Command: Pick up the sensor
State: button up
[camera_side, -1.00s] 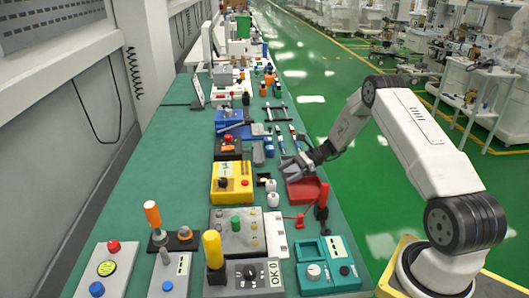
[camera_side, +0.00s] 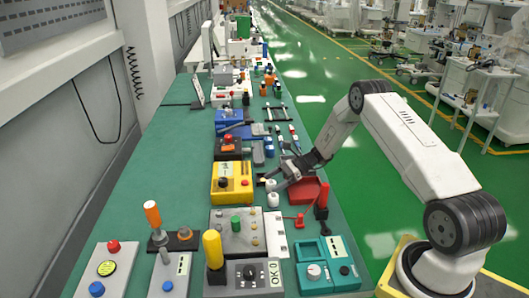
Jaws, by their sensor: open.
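My gripper (camera_side: 272,180) is open, low over the green bench, just right of the yellow box. Two small white rounded pieces lie by it: one (camera_side: 270,186) is at the fingertips, the other (camera_side: 273,200) is a little nearer the camera. They are too small to tell for sure which is the sensor. The fingers partly cover the spot, and I cannot tell whether they touch the upper white piece. Nothing is visibly held.
The yellow box (camera_side: 221,184) stands left of my gripper. A red tray (camera_side: 308,190) lies close on its right, under the wrist, with a red and black upright tool (camera_side: 321,208) beside it. A grey panel (camera_side: 236,242) and a teal device (camera_side: 327,268) lie nearer the camera.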

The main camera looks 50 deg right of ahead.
grip_shut()
jog(key=shift+r, duration=0.1)
dwell(0.3)
jog(key=shift+r, duration=0.7)
jog(key=s+a+r, duration=0.3)
jog(key=s+r, duration=0.8)
jog(key=s, duration=0.2)
jog(key=shift+s+a+r, duration=0.2)
jog(key=shift+s+a, duration=0.1)
jog(key=shift+a, duration=0.05)
